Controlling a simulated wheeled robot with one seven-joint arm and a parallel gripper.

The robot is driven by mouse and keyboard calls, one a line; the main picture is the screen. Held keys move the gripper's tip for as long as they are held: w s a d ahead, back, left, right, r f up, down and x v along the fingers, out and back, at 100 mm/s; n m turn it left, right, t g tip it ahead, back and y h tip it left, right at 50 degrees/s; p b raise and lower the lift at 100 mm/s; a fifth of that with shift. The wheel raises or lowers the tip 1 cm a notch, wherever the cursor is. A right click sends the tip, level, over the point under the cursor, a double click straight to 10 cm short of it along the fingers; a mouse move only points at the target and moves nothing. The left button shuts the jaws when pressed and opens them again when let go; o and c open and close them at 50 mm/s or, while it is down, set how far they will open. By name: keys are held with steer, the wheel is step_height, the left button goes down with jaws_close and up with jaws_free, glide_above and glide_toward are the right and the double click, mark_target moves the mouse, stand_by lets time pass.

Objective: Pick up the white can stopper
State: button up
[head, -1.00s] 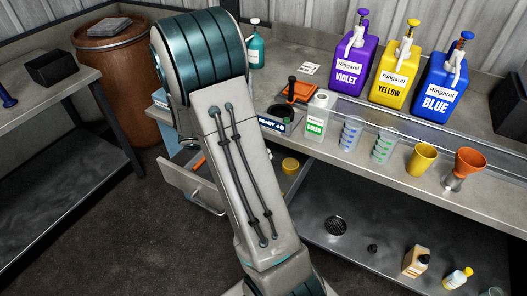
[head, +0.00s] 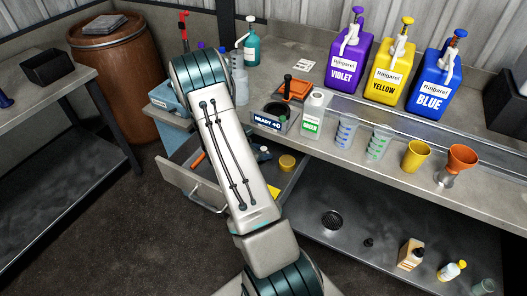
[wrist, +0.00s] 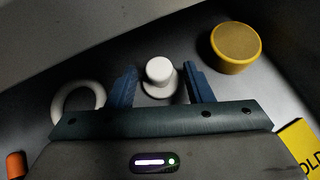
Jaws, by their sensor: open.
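The white can stopper (wrist: 159,72) is a small white piece with a round knob on a wider base. In the wrist view it stands on the dark drawer floor. My gripper (wrist: 162,70) is open, with one blue finger on each side of the stopper. A gap shows between each finger and the knob; I cannot tell whether the fingers touch the base. In the head view my arm hides most of this spot. The white can labelled GREEN (head: 311,116) stands on the bench.
In the open drawer (head: 206,201), a white ring (wrist: 78,102) lies left of my gripper and a yellow round lid (wrist: 236,46) lies right. An orange piece (wrist: 15,165) and a yellow card (wrist: 298,140) are near the lower corners. Drawer walls are close by.

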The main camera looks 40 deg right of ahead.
steer(key=shift+x, duration=0.75)
steer(key=c, duration=0.7)
steer(key=shift+r, duration=0.2)
steer(key=shift+r+b, duration=0.3)
steer(key=shift+r, duration=0.15)
steer(key=a, duration=0.2)
steer(key=a+b, duration=0.1)
steer(key=a, duration=0.5)
steer(key=shift+a+r, duration=0.1)
steer(key=shift+r, duration=0.15)
step_height(320, 180, up, 13)
steer(key=shift+r, duration=0.15)
